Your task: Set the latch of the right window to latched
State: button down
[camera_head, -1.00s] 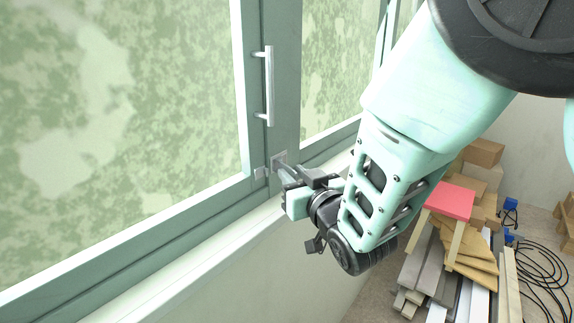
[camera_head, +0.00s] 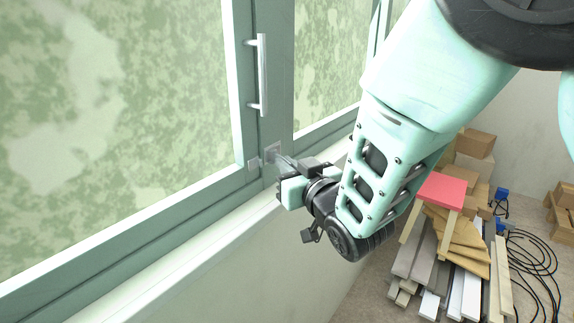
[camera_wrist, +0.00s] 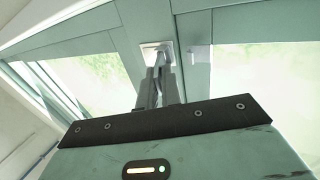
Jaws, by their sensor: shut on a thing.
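The right window's latch shows as a small pale square plate (camera_head: 272,151) low on the green upright of the window frame; it also shows in the wrist view (camera_wrist: 152,52). A small catch block (camera_head: 253,163) sits just left of it in the head view, and to its right in the wrist view (camera_wrist: 198,57). My gripper (camera_head: 284,161) is at the plate, its fingers pointing at the window. In the wrist view, my gripper (camera_wrist: 158,78) is shut on the latch's lever, which the fingers mostly hide. I cannot tell the lever's exact angle.
A pale vertical handle (camera_head: 262,75) is on the window sash above the latch. The white sill (camera_head: 190,245) runs below. At the right on the floor are a red-topped stool (camera_head: 443,189), stacked boards (camera_head: 430,265), cardboard boxes (camera_head: 473,145) and black cables (camera_head: 530,250).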

jog(key=shift+w+d+y+b, duration=0.25)
jog(key=shift+d+y+b, duration=0.05)
jog(key=shift+d, duration=0.1)
jog(key=w+n+g+y, duration=0.2)
jog(key=n+g+y, duration=0.1)
jog(key=g, duration=0.3)
jog(key=w+d+n+g+y, duration=0.1)
jog(key=w+n+g+y, duration=0.1)
jog(key=n+g, duration=0.4)
jog(key=w+d+n+g+y+b, duration=0.1)
jog(key=w+n+g+y, duration=0.1)
jog(key=n+g, duration=0.3)
jog(key=shift+w+r+g+y, duration=0.1)
jog(key=shift+w+g+y, duration=0.05)
jog(key=shift+g+y, duration=0.7)
jog(key=shift+w+a+n+g+h+p, duration=0.2)
jog(key=shift+w+n+g+h, duration=0.1)
jog(key=shift+n+g, duration=0.5)
jog(key=shift+w+a+n+g+h+p, duration=0.15)
jog(key=shift+n+g+h, duration=0.3)
jog(key=shift+g, duration=0.6)
jog(key=shift+w+a+n+g+h+p, duration=0.1)
jog(key=shift+w+a+n+g+h, duration=0.15)
jog(key=shift+n+g, duration=0.6)
jog(key=shift+w+g, duration=0.1)
jog(key=shift+g, duration=0.15)
